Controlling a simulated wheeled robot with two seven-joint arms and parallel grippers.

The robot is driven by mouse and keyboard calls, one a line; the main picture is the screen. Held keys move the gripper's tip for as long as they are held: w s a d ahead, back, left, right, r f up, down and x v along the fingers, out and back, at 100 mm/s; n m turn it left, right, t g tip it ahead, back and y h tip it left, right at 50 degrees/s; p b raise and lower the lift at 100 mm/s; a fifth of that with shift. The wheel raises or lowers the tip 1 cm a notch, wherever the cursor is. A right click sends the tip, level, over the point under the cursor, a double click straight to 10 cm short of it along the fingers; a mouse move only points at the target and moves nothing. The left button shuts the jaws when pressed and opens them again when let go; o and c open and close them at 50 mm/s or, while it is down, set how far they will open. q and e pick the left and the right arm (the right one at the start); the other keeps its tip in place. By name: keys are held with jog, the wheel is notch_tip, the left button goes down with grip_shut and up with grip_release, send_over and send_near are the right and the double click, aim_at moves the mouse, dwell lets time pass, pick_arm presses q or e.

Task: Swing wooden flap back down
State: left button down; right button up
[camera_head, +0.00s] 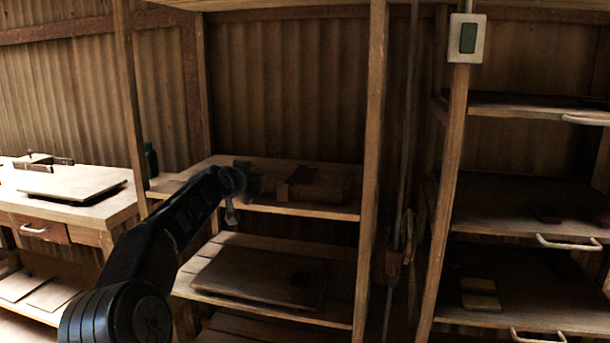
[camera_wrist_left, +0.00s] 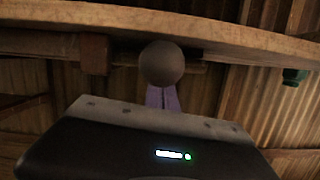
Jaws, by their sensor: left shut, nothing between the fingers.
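My left arm reaches in from the lower left in the head view. My left gripper (camera_head: 231,212) is at the left front of the middle shelf, beside a dark wooden device (camera_head: 318,186) with a small block. In the left wrist view a pale wooden board edge (camera_wrist_left: 225,25) runs across the top; I cannot tell whether it is the flap or the shelf. A round dark knob (camera_wrist_left: 162,63) sits below it. My left gripper's purple fingers (camera_wrist_left: 162,97) are shut and empty behind the knob, which hides their tips. Contact cannot be told. My right gripper is not in view.
A wooden post (camera_head: 369,170) stands right of the shelf bay, another post (camera_head: 130,100) to the left. A board (camera_head: 260,277) lies on the lower shelf. A table (camera_head: 120,207) with a flat board and a green bottle (camera_head: 151,160) are at the left. Shelves with handles stand right.

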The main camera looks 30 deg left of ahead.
pick_arm(q)
jog(key=shift+f, duration=0.2)
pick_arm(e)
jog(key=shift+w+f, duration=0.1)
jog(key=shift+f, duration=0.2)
